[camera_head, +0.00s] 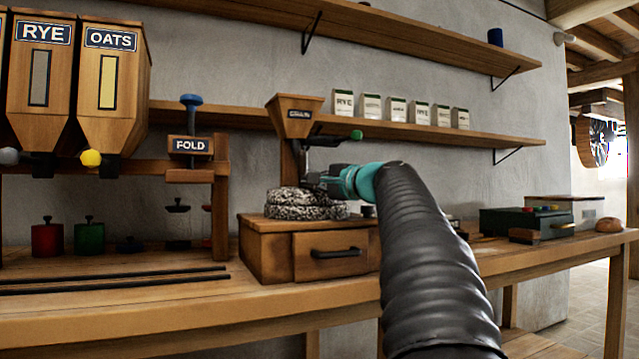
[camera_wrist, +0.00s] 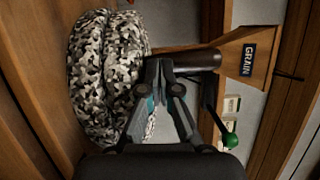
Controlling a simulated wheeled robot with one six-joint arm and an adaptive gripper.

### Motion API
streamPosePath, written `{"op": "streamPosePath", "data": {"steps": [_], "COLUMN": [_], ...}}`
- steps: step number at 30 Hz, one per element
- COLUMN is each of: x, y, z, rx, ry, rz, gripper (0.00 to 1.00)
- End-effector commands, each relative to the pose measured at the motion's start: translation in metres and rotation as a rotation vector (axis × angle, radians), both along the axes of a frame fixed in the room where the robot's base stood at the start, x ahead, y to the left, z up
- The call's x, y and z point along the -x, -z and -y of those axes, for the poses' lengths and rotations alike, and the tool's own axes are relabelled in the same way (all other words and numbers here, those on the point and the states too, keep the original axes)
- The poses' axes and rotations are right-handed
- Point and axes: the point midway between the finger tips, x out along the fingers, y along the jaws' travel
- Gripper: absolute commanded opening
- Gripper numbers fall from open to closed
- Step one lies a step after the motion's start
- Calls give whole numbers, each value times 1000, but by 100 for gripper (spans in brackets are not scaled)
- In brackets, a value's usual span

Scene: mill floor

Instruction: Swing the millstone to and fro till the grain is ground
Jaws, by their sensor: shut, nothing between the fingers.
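The speckled black-and-white millstone (camera_head: 306,207), a stack of two stones, sits on a wooden box with a drawer (camera_head: 330,257). It also shows at the left of the wrist view (camera_wrist: 108,75). A wooden hopper (camera_head: 294,116) is above it, labelled GRAIN in the wrist view (camera_wrist: 240,58). A green-knobbed lever (camera_head: 356,135) is beside the hopper. My gripper (camera_head: 314,181) is shut and empty, just above the millstone's right side. In the wrist view its fingertips (camera_wrist: 163,66) are close to the stone; I cannot tell if they touch it.
RYE (camera_head: 43,70) and OATS (camera_head: 112,80) bins stand at the left. A FOLD press (camera_head: 191,147) with a blue knob is left of the mill. A green box (camera_head: 525,223) and bread (camera_head: 609,225) are at the right. Shelves run along the wall.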

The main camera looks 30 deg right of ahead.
Motion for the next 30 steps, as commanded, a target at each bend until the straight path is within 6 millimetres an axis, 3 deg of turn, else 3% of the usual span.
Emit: {"op": "streamPosePath", "data": {"steps": [20, 27, 30], "x": [2, 16, 40], "y": [0, 3, 3], "z": [2, 21, 18], "rx": [0, 1, 1], "ry": [0, -14, -15], "rz": [0, 0, 1], "gripper": [0, 0, 0]}}
